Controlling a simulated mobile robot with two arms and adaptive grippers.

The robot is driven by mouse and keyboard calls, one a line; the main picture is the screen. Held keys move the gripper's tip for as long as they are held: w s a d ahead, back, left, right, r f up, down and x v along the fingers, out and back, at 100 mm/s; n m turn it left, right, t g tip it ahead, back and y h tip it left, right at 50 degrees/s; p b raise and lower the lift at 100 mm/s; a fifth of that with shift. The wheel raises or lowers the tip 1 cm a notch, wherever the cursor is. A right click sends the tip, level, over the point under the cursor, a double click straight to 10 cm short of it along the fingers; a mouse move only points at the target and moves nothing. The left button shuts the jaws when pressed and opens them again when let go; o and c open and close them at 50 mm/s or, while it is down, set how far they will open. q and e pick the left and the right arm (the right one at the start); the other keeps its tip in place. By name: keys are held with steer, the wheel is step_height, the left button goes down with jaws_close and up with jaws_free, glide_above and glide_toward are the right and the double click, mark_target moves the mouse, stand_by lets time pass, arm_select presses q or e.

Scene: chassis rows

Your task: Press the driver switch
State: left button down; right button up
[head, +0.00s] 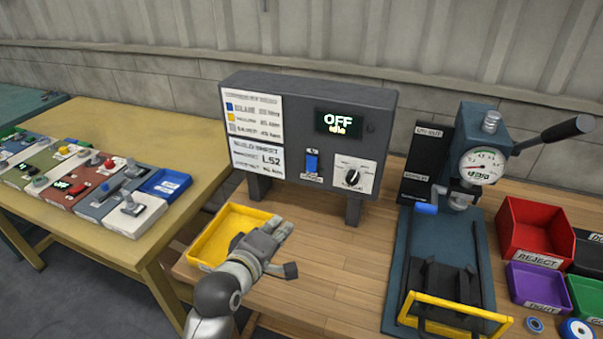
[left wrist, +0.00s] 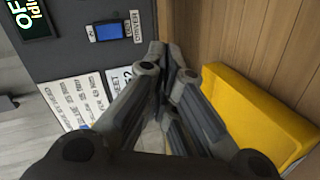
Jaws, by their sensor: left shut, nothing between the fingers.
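The driver switch (head: 312,163) is a blue rocker on the front of the dark grey control box (head: 290,98), below a display (head: 339,121) reading "OFF idle". In the left wrist view the switch (left wrist: 107,31) shows at the upper left, with a "DRIVER" label beside it. My left gripper (head: 284,227) is shut and empty. It is over the bench in front of the box, beside the yellow tray, lower than the switch and apart from it. In the left wrist view its fingertips (left wrist: 160,55) meet below and right of the switch. My right gripper is not in view.
A yellow tray (head: 204,241) sits beside my left gripper. A dial (head: 352,176) is right of the switch. A press with a gauge (head: 483,165) and yellow-framed fixture stands to the right, near red (head: 536,231) and purple (head: 538,284) bins. Bare bench lies before the box.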

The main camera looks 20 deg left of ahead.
mark_target(311, 164)
arm_select(q)
steer(key=w+r+n, duration=0.1)
steer(key=w+r+n+t, duration=0.1)
steer(key=r, duration=0.1)
steer(key=w+a+r+n+t, duration=0.1)
steer(key=shift+r, duration=0.2)
steer(key=w+f+p, duration=0.1)
steer(key=w+p, duration=0.1)
steer(key=w, duration=1.1)
steer(key=shift+w+d+f, duration=0.3)
steer(key=shift+w+f, duration=0.05)
steer(key=shift+f, duration=0.05)
steer(key=shift+w+f+t+b, duration=0.1)
steer(key=shift+w+t+b, duration=0.2)
steer(key=shift+b, duration=0.25)
steer(key=shift+s, duration=0.1)
